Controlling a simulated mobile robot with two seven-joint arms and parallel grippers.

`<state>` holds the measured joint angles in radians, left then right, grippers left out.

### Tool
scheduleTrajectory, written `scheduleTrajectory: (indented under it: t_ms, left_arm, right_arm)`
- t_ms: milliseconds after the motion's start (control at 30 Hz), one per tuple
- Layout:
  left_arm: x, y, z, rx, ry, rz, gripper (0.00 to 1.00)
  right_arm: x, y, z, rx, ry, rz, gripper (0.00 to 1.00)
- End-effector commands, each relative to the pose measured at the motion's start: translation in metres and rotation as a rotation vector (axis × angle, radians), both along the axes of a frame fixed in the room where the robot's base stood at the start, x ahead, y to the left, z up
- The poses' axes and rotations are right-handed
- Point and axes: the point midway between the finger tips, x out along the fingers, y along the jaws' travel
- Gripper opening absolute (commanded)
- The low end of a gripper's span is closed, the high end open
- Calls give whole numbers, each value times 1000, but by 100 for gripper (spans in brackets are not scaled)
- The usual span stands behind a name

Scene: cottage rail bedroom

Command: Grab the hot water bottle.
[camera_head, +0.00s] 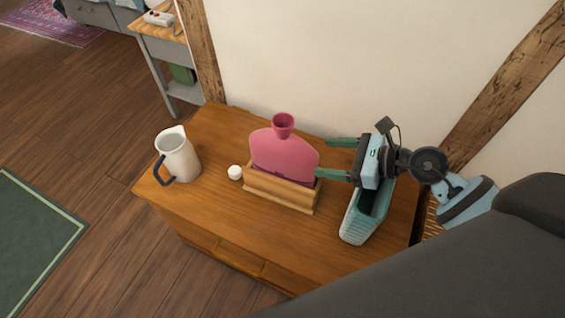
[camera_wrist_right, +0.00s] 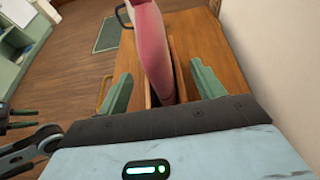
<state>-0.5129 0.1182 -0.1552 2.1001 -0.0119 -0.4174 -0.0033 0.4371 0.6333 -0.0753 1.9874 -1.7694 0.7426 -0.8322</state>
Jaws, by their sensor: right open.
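The pink hot water bottle (camera_head: 284,156) stands upright in a wooden holder (camera_head: 281,192) on the wooden cabinet, its neck and flared mouth at the top. My right gripper (camera_head: 324,158) is at the bottle's right side, with its two green fingers apart and pointing left toward it. In the right wrist view the bottle (camera_wrist_right: 154,45) rises edge-on ahead, between the lines of the open fingers (camera_wrist_right: 163,85). The fingers do not appear to touch it. The lower part of the bottle is hidden by the holder.
The wall (camera_head: 300,60) is close behind. The cabinet's front strip is clear.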

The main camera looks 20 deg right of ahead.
Motion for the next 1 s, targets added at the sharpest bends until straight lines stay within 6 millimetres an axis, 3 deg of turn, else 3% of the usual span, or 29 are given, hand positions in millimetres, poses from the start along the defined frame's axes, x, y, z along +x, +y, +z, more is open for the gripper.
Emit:
scheduleTrajectory:
  t_ms: [467,800,1000]
  left_arm:
    - [-3,4,-4,9,9,-13,42]
    - [-3,2,-5,6,10,-7,42]
    - [-3,2,-5,5,9,-4,42]
  right_arm:
    - [17,22,-11,5,1,-1,68]
    - [39,56,-28,5,3,-1,68]
    - [42,58,-29,3,2,0,68]
